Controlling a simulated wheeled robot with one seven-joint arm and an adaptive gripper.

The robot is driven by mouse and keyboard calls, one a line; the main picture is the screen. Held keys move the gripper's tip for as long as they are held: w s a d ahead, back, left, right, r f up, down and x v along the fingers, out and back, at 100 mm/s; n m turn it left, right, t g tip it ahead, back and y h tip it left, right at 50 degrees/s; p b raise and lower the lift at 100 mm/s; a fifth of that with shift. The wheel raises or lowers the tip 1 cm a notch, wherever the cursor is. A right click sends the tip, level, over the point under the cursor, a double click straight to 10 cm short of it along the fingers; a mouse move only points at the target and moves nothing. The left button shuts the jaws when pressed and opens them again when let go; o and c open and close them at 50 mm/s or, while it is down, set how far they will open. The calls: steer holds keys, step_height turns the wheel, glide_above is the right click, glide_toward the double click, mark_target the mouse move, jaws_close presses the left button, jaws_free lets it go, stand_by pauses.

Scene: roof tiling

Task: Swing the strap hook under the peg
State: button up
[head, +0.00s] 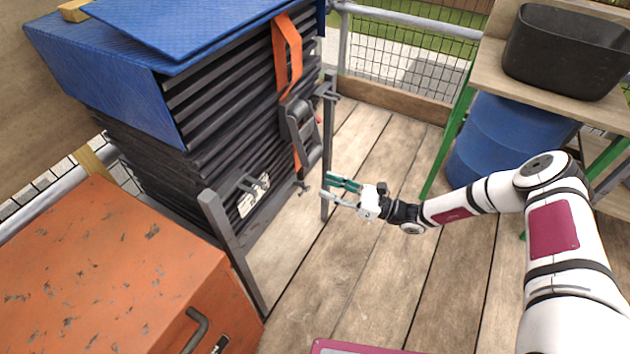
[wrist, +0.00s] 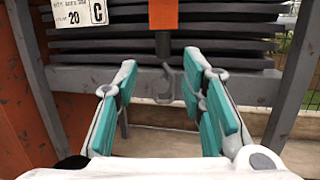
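The orange strap (head: 288,55) runs down the front of the tile stack through a dark ratchet buckle (head: 302,130). In the wrist view the strap (wrist: 163,14) ends in a dark fitting with a grey metal hook (wrist: 165,82) hanging below it, in front of a grey crossbar (wrist: 140,84). My gripper (head: 328,187) is open and empty, just right of the strap's lower end. In the wrist view my gripper (wrist: 165,85) has its teal-padded fingers either side of the hook in the picture, with no visible contact. I cannot make out the peg clearly.
Grey posts (head: 228,240) frame the stack of dark tiles (head: 235,90), which has a blue cover (head: 115,95). An orange chest (head: 110,270) stands at left. A blue barrel (head: 505,140) and a bench stand at right.

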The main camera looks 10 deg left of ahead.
steer(key=shift+v, duration=2.4)
